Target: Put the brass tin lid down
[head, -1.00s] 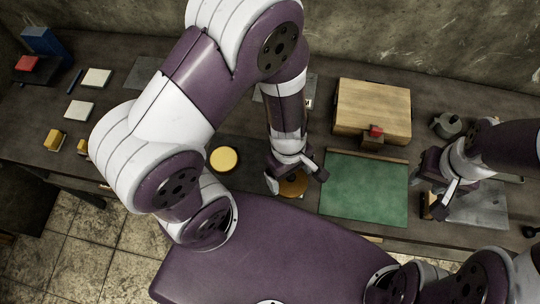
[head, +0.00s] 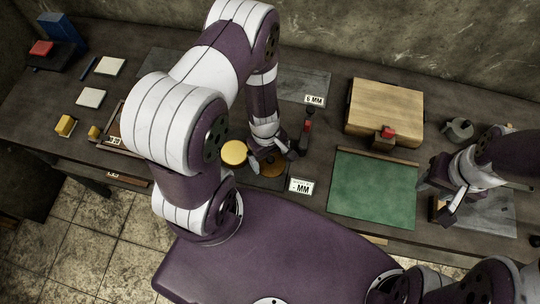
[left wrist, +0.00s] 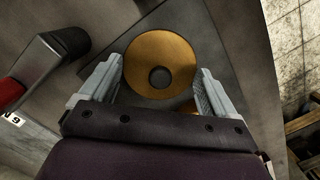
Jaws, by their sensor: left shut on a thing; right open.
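The brass tin lid (head: 272,168) is a round brass disc with a dark knob at its centre. My left gripper (head: 273,157) is shut on it, and in the left wrist view the lid (left wrist: 152,45) sits between the two fingers (left wrist: 157,85). The lid is over a dark flat plate (left wrist: 232,30); I cannot tell whether it touches it. A round tin with a pale yellow top (head: 234,152) stands just left of the lid in the head view. My right gripper (head: 440,200) is open at the right, above a grey plate.
A tool with a red handle (head: 305,132) is close to the right of my left gripper. White blocks lie at left.

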